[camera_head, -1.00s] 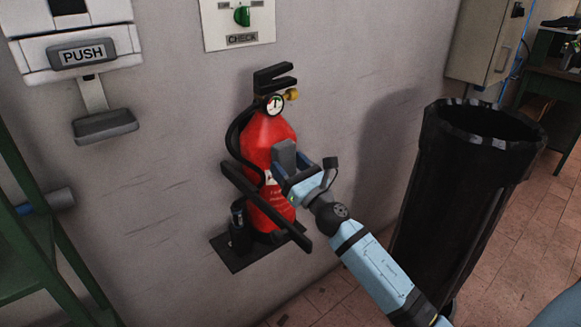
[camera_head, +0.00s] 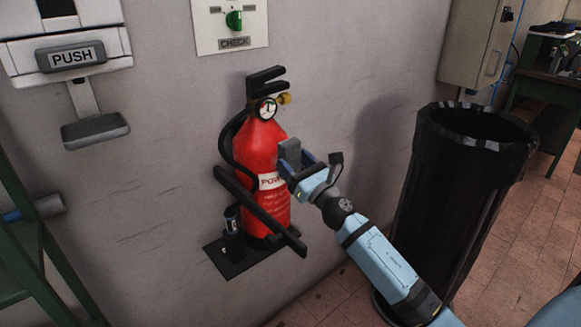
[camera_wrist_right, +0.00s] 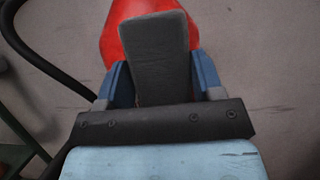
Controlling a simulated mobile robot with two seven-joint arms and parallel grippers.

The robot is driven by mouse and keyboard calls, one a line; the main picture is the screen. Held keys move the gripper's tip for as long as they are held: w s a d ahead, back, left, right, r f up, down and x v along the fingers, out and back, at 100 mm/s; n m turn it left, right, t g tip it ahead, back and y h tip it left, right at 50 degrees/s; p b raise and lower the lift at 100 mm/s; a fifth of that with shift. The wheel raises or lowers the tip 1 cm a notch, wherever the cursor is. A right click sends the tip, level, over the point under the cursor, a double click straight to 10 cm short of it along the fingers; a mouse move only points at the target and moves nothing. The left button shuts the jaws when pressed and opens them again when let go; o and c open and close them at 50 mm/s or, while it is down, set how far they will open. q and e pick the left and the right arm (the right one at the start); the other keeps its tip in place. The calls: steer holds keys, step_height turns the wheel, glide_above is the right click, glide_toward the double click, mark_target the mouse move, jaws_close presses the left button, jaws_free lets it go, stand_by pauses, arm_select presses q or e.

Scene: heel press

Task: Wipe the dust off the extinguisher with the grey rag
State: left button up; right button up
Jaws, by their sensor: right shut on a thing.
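The red extinguisher (camera_head: 262,150) stands upright on a dark wall shelf, with a gauge near its top and a white label on its front. I cannot make out dust on it. My right gripper (camera_head: 290,152) is at the extinguisher's right side. It is shut on the grey rag (camera_head: 290,149), which stands up between the blue fingers. In the right wrist view the rag (camera_wrist_right: 156,55) covers part of the red body (camera_wrist_right: 118,22); I cannot tell whether they touch. My left gripper is not in view.
A dark bar (camera_head: 258,210) crosses in front of the extinguisher's lower part. The shelf (camera_head: 228,262) juts from the wall. A tall black bin (camera_head: 450,200) stands at the right. A PUSH dispenser (camera_head: 72,60) and a CHECK panel (camera_head: 230,25) are on the wall.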

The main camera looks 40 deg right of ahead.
mark_target(272, 157)
steer(key=shift+a, duration=0.1)
steer(key=shift+a+p, duration=0.35)
steer(key=shift+a, duration=1.6)
steer(key=shift+s, duration=0.1)
steer(key=shift+s+f, duration=0.1)
steer(key=shift+s, duration=0.3)
steer(key=shift+s+d, duration=0.2)
steer(key=shift+s, duration=2.25)
steer(key=shift+s, duration=0.1)
steer(key=shift+s+d, duration=0.15)
steer(key=shift+s, duration=1.25)
